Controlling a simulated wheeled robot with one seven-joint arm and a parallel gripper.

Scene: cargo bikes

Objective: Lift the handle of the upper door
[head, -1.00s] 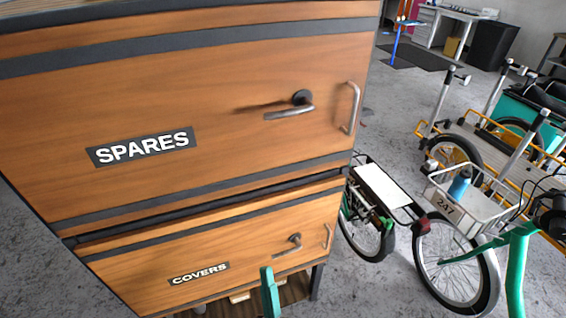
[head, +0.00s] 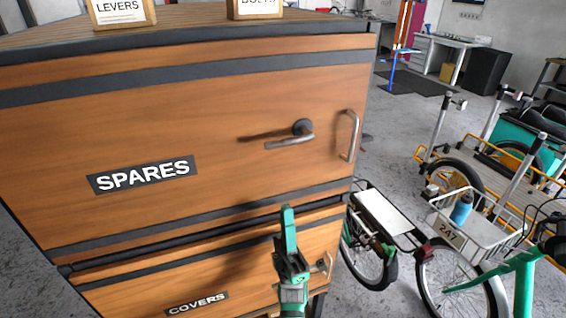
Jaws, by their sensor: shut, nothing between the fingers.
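The upper door (head: 240,110) is wood-coloured with dark bands and a SPARES label (head: 143,174). Its metal lever handle (head: 290,141) sits right of the middle, roughly level, on a dark round base. A vertical pull bar (head: 348,134) is to the right of the lever. My gripper (head: 287,210), with green fingers, points up in front of the seam between the two doors, below the lever and apart from it. It is shut and empty. The lower door (head: 150,287) has a COVERS label (head: 197,304); my gripper hides its lever.
Boxes marked LEVERS (head: 121,12) and BOLTS (head: 256,8) stand on the cabinet top. A cargo bike with a 247 plate (head: 449,234) stands close at the right. Bare grey floor (head: 400,110) shows behind.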

